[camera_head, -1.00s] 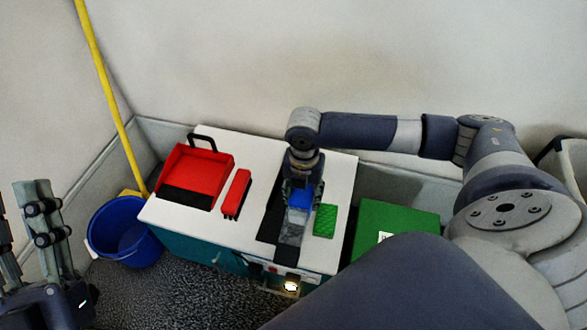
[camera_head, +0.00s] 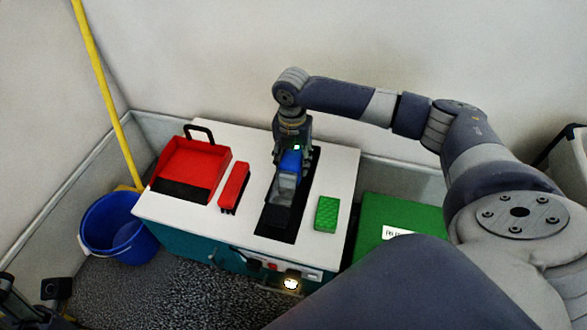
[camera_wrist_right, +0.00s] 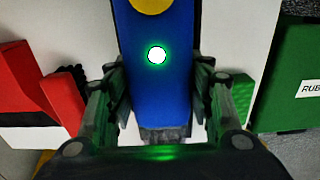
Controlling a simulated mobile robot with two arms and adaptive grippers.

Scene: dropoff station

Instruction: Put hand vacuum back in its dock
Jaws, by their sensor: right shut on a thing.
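The hand vacuum (camera_head: 290,162), blue with a grey nose, is over the black dock strip (camera_head: 296,228) on the white cabinet top. A dark raised dock piece (camera_head: 278,215) shows just in front of its nose. My right gripper (camera_head: 286,168) is shut around the vacuum. In the right wrist view the vacuum's blue body (camera_wrist_right: 155,95) lies between the fingers, with a lit green ring and a yellow spot. Whether the vacuum touches the dock is hidden. My left gripper (camera_head: 50,295) shows only partly at the lower left corner; its fingers are unclear.
On the white top (camera_head: 225,135) are a red dustpan (camera_head: 195,160), a red brush (camera_head: 234,186) and a green sponge (camera_head: 327,213). A blue bucket (camera_head: 118,228) and yellow pole (camera_head: 103,80) stand left, a green box (camera_head: 403,222) right. The wall is close behind.

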